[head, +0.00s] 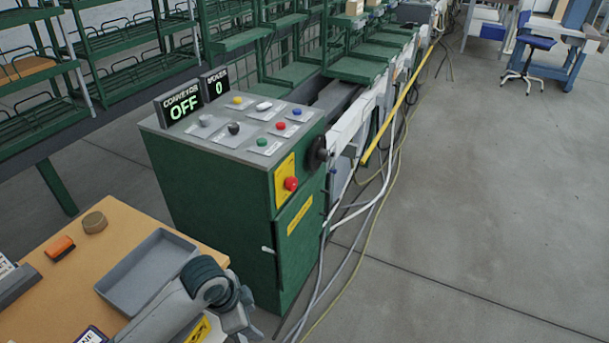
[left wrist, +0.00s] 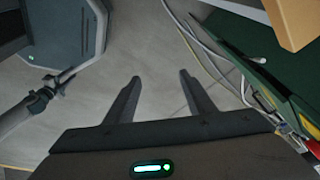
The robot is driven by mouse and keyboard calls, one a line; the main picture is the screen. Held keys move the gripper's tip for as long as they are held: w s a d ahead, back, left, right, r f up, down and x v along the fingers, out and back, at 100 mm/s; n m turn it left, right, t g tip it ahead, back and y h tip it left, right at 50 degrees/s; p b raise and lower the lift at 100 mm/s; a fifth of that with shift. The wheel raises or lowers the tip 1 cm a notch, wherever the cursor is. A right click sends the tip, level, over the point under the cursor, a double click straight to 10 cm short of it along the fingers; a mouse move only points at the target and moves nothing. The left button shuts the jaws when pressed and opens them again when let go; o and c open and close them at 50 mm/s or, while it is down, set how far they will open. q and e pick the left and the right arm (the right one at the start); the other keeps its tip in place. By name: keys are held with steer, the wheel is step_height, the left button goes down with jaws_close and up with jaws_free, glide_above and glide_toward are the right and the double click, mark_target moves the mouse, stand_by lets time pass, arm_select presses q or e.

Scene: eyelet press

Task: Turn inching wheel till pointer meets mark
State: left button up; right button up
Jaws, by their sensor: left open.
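The black inching wheel (head: 318,152) sits on the right side face of the green machine cabinet (head: 225,208), near its top. It is small and seen nearly edge-on, so I cannot make out a pointer or mark. My left gripper (head: 240,320) is low in the head view, in front of the cabinet and well apart from the wheel. In the left wrist view its two fingers (left wrist: 158,85) are spread with only grey floor between them. What looks like my right arm's end (left wrist: 55,85) shows small at the left there; its jaws are too small to read.
A wooden table (head: 100,275) with a grey tray (head: 148,272) stands at lower left. The cabinet top has several buttons and a display reading OFF (head: 184,107); a red button (head: 291,184) is on its front. Cables (head: 345,235) run along the floor.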

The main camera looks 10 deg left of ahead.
arm_select(q)
steer(key=s+a+f+n+t+y, duration=0.1)
steer(key=s+f+n, duration=0.2)
steer(key=s+n, duration=0.35)
steer(key=s+a+f+n+t, duration=0.1)
steer(key=s+f+n, duration=0.2)
steer(key=s, duration=0.7)
steer(key=s+a+f+g+y, duration=0.1)
steer(key=s+f, duration=0.1)
steer(key=f, duration=1.2)
steer(key=s+f, duration=0.3)
steer(key=f, duration=1.1)
steer(key=s+a+f, duration=0.1)
steer(key=s+f, duration=1)
steer(key=f, duration=0.1)
steer(key=shift+s+a+f, duration=0.35)
steer(key=shift+f, duration=0.05)
steer(key=c, duration=0.5)
steer(key=shift+s+n, duration=0.1)
steer(key=shift+n, duration=0.15)
